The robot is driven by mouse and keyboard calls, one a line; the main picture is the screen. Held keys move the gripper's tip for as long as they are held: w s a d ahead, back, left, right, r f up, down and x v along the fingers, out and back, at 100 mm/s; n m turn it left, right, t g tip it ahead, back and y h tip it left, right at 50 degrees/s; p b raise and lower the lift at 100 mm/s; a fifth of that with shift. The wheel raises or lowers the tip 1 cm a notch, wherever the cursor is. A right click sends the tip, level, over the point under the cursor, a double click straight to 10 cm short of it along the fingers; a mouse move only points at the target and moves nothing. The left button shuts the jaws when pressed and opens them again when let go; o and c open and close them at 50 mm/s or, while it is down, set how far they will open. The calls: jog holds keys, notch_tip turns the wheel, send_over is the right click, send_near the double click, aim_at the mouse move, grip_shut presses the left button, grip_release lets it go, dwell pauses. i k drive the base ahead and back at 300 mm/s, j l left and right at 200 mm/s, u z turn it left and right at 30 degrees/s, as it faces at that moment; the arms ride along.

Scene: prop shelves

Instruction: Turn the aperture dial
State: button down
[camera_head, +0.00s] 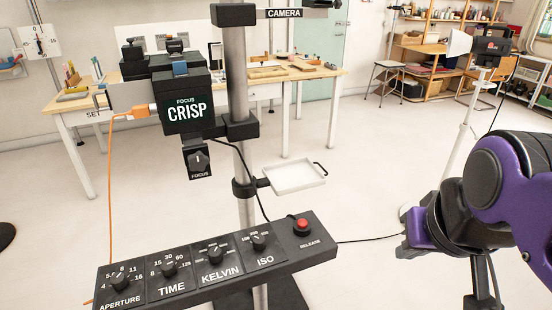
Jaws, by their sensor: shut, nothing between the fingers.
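The aperture dial (118,283) is a black knob at the left end of a dark control panel (285,247). White numbers ring it and the word APERTURE is below it. The number that its pointer faces is too small to tell. My gripper (403,251) is at the right, beyond the panel's right end and apart from it. The purple and black arm comes in from the right edge. The gripper is shut with nothing visible in it, its fingertips small and dark.
The panel also bears TIME (169,269), KELVIN (217,255) and ISO (259,241) dials and a red release button (302,224). Above stands a pole (238,80) with a focus box (186,113) and a small white tray (292,177). A workbench (75,108) is behind; open floor lies between.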

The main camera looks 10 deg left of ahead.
aim_at(119, 282)
jog(key=j+u, duration=0.1)
jog(key=u, duration=0.4)
jog(key=j+u, duration=0.15)
jog(key=u, duration=0.3)
jog(key=k+l+u, duration=0.1)
jog(key=u, duration=0.95)
jog(key=i+j+z, duration=0.15)
jog(key=j+z, duration=0.15)
jog(key=z, duration=0.15)
jog(key=i+j+z, duration=0.1)
jog(key=j+z, duration=0.2)
jog(key=z, duration=0.15)
jog(key=k+l+z, duration=0.1)
jog(key=k+l, duration=0.15)
jog(key=l, duration=0.25)
jog(key=k+l, duration=0.25)
jog(key=i+j, duration=0.15)
jog(key=j, duration=0.15)
jog(key=i+j, duration=0.2)
jog(key=j, duration=0.05)
